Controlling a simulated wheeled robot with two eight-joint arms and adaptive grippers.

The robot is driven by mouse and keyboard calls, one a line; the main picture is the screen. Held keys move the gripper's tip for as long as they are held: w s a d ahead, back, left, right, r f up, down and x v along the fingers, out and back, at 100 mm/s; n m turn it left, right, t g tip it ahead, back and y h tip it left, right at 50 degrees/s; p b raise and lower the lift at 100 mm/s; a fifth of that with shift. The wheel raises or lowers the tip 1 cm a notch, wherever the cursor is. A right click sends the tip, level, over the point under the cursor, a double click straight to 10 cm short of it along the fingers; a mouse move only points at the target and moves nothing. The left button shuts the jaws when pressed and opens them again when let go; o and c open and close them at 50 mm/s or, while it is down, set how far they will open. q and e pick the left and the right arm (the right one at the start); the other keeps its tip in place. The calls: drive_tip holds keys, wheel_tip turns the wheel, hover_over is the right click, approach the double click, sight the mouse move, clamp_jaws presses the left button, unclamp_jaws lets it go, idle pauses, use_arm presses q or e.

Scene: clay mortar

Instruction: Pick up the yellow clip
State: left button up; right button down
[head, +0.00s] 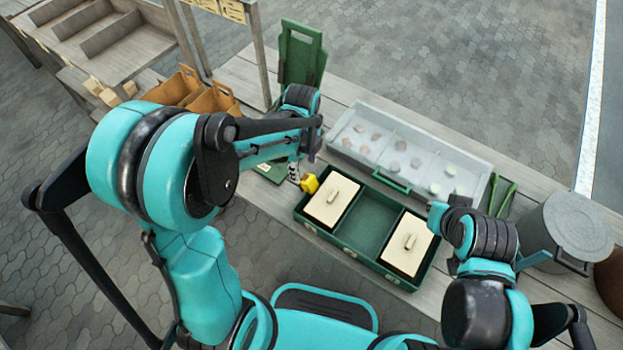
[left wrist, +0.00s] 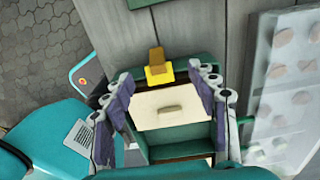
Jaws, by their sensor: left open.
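The yellow clip (head: 310,184) shows at the far left end of the green compartment box (head: 345,246), close beside the tip of my left gripper (head: 297,172). In the left wrist view the yellow clip (left wrist: 158,75) has a brown upper part and sits at the box's edge, beside a cream lid. It lies ahead of and between the spread fingers of my left gripper (left wrist: 164,92), which is open and empty. Its contact with the box is unclear. My right gripper (head: 440,214) is over the right end of the box; its fingers cannot be made out.
The box has two cream lids (head: 330,203) with handles and an empty middle compartment. Behind it lies a clear-covered tray (head: 408,155) of round pieces. A grey lidded bucket (head: 578,228) stands right. Brown holders (head: 212,101) and a green upright board (head: 301,54) stand at the back left.

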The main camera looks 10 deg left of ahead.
sight(306, 179)
use_arm(q)
drive_tip(key=shift+s+d+f+b, duration=0.1)
drive_tip(key=shift+f+b, duration=0.05)
drive_tip(key=shift+f, duration=0.3)
drive_tip(key=shift+d+f+b, duration=0.1)
drive_tip(key=shift+f+b, duration=0.05)
drive_tip(key=shift+f, duration=0.3)
drive_tip(key=f+b, duration=0.1)
drive_tip(key=f, duration=0.1)
drive_tip(key=f+b, duration=0.1)
drive_tip(key=f, duration=0.1)
drive_tip(key=shift+s+d+f, duration=0.15)
drive_tip(key=shift+s+f, duration=0.05)
drive_tip(key=shift+f, duration=0.05)
drive_tip(key=shift+r, duration=0.1)
drive_tip(key=c, duration=1)
